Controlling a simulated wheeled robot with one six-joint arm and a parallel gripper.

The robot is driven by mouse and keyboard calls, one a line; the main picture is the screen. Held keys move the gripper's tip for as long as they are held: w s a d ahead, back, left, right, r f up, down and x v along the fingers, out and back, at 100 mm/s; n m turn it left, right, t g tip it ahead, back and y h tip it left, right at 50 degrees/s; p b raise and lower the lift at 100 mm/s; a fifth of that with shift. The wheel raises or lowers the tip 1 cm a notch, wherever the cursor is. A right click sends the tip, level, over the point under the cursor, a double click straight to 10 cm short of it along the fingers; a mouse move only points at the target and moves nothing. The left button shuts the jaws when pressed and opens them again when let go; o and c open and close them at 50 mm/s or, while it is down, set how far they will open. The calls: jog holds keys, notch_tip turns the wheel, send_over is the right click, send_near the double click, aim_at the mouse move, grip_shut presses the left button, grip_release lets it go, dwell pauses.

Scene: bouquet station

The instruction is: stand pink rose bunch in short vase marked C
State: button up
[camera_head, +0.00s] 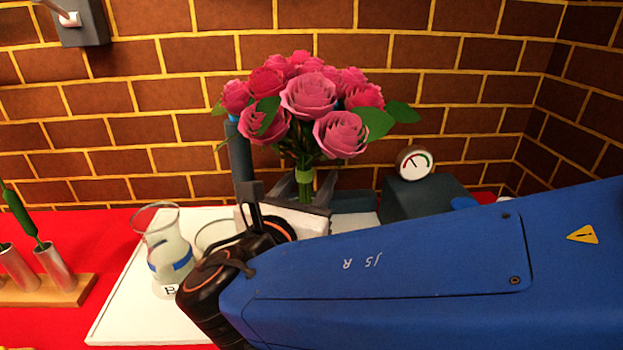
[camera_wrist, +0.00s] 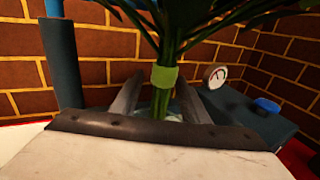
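The pink rose bunch (camera_head: 309,97) stands upright at the back, its stems tied with a light green band. The band (camera_wrist: 165,77) and lower stems also show in the wrist view. My gripper (camera_head: 305,182) is level with the stems, one dark finger on each side. In the wrist view my gripper (camera_wrist: 161,82) has its fingertips close beside the stems just under the band; whether they press on them is unclear. The stem ends are hidden behind my gripper. A clear glass rim (camera_head: 208,230) shows partly behind my wrist. No letter C is visible.
A glass vase marked B (camera_head: 168,250) with a blue band stands on the white board (camera_head: 120,310). A wooden rack (camera_head: 60,290) with metal tubes is at left. A dark box with a gauge (camera_head: 414,162) is right of the roses. The brick wall is close behind.

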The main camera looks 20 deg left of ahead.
jog(key=s+d, duration=0.1)
jog(key=s, duration=1.6)
jog(key=shift+s+d, duration=0.2)
jog(key=shift+d, duration=0.05)
